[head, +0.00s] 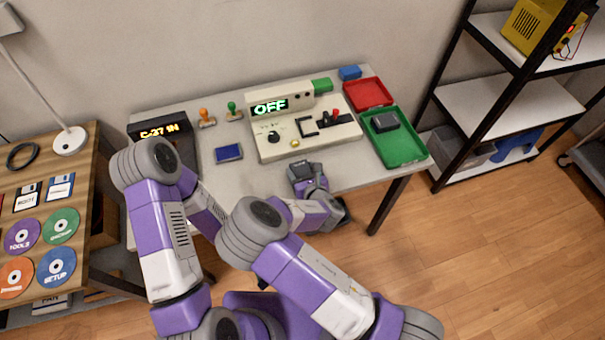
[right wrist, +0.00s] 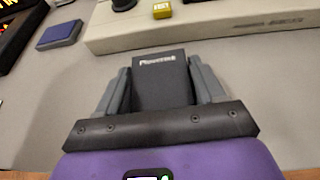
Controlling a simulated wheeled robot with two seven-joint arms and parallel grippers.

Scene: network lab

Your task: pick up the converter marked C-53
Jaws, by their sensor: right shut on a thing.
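My right gripper (head: 307,183) is over the front part of the grey table, shut on a dark box-shaped converter (right wrist: 160,82). The converter sits between both fingers in the right wrist view, with small pale lettering near its far edge that I cannot read as C-53. Whether it touches the table I cannot tell. Another dark converter (head: 384,121) lies in the green tray (head: 409,155) at the right of the table. A display box (head: 160,132) at the left reads "C-37 IN". My left arm folds in from the left; its gripper is hidden.
A beige tester (head: 330,134) with an "OFF" display stands mid-table. The red tray (head: 368,94) looks empty. A blue pad (head: 228,153), an orange stamp (head: 205,118) and a green stamp (head: 233,112) are left of the tester. Black shelving (head: 455,130) stands right of the table.

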